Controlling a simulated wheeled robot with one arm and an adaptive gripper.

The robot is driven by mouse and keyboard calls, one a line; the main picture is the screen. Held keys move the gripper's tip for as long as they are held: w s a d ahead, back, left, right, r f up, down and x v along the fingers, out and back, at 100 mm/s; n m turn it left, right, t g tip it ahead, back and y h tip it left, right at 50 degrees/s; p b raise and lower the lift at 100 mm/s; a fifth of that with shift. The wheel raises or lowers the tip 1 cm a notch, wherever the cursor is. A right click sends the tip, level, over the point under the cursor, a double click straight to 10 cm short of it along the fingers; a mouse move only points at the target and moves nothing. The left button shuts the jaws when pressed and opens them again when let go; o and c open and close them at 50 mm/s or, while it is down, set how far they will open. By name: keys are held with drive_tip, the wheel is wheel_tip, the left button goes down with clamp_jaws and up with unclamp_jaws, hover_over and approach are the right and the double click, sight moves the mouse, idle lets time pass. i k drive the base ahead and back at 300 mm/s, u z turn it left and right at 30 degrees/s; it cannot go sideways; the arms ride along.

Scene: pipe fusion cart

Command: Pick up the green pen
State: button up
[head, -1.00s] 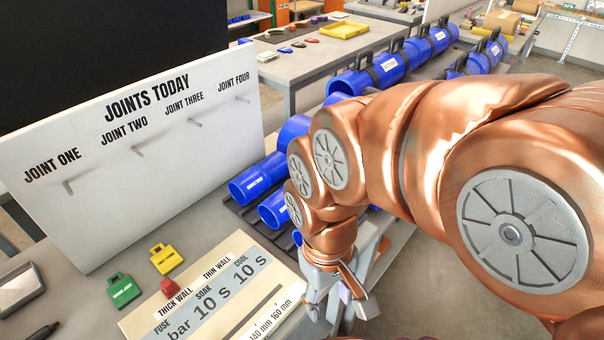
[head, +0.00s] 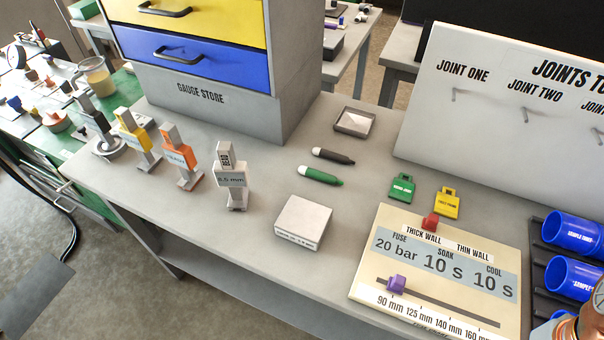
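The green pen (head: 320,175) lies flat on the grey table, with a white cap end at its left. A black pen (head: 334,156) with a white end lies just behind it, roughly parallel and apart from it. My gripper is out of the head view; only a bit of my copper arm shows at the lower right corner.
A white box (head: 302,223) sits in front of the pens and a small metal tray (head: 355,122) behind. Green (head: 402,187) and yellow (head: 447,202) tags lie right, near the settings board (head: 381,240). Gauge blocks, including a white one (head: 232,177), stand left.

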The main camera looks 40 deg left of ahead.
sight(304, 170)
drive_tip(key=u, duration=1.65)
drive_tip(key=k, duration=1.2)
drive_tip(key=u, duration=0.7)
drive_tip(key=i, duration=1.75)
drive_tip(key=z, duration=0.6)
